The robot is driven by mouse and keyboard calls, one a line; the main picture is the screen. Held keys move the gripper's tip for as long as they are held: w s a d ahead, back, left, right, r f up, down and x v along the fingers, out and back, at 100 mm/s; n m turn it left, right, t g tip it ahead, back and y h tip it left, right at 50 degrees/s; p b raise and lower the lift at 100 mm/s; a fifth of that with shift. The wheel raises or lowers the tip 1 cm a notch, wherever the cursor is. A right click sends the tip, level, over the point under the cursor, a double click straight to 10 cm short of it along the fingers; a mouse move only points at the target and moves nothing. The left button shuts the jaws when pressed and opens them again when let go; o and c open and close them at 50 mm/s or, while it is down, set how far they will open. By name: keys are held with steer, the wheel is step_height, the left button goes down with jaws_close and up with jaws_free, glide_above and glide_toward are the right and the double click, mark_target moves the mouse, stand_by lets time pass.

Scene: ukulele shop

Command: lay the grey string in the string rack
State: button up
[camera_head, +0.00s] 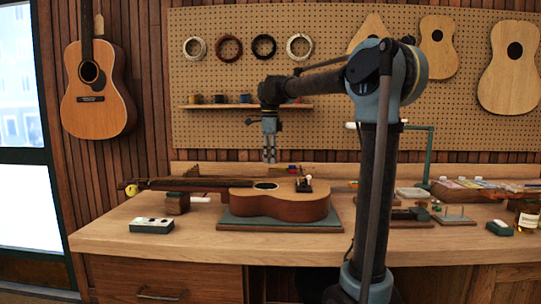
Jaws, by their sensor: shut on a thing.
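My gripper (269,156) points straight down above the ukulele (285,206), near the middle of the bench and in front of the pegboard. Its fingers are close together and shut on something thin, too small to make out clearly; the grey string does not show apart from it. Small coloured pieces (291,170) lie at the back of the bench, behind the ukulele, below and right of the fingertips. I cannot tell whether they belong to the string rack.
The ukulele lies on a dark mat (280,222), its neck on a support (176,203). A green lamp (430,155), a bottle (526,217) and small parts crowd the right. The front left of the bench (110,238) is free.

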mark_target(270, 176)
steer(key=shift+f, duration=2.2)
steer(key=o, duration=1.1)
steer(key=shift+r, duration=0.2)
steer(key=shift+r, duration=3.35)
